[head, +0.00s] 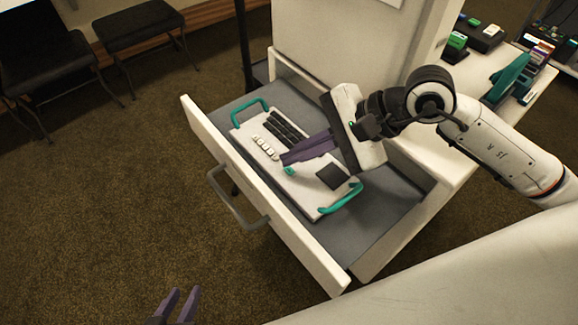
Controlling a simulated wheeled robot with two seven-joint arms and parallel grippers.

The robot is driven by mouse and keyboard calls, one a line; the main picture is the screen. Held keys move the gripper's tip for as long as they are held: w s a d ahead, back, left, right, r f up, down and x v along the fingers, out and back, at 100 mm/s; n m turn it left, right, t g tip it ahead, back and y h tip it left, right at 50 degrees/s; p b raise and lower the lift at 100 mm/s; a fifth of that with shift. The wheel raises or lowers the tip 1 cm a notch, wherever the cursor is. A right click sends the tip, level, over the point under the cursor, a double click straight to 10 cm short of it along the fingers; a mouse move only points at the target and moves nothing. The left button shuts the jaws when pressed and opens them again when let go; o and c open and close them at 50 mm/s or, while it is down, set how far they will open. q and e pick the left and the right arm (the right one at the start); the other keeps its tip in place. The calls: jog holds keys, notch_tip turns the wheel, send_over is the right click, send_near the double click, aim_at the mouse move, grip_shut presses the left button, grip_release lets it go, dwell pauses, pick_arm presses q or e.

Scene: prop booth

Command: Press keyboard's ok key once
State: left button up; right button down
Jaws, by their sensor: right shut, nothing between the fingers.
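The keyboard (310,203) is a white panel lying in an open drawer, with teal handles, a row of dark keys (282,128), a row of small white keys (265,148) and a dark square pad (332,177). A small teal key (290,171) sits near its front edge; no label is readable, so I cannot tell whether it is the ok key. My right gripper (285,159) is shut and empty, its purple fingertips over the panel close to the teal key. Contact cannot be told. My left gripper (180,292) is open and empty at the bottom edge, away from the drawer.
The drawer front (258,190) with its metal handle (238,205) faces the open carpet. Its grey floor (385,215) is bare around the keyboard. A white cabinet stands behind. A side counter (540,88) at upper right holds several small items. Dark stools (138,25) stand at upper left.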

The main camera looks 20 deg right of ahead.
jog(key=shift+f, duration=0.15)
jog(key=shift+f+b, duration=0.25)
jog(key=shift+b, duration=0.3)
dwell(0.3)
jog(key=shift+f+b, duration=0.4)
jog(key=shift+b, duration=0.15)
dwell(0.6)
jog(key=shift+r+p, duration=0.3)
jog(key=shift+r, duration=0.45)
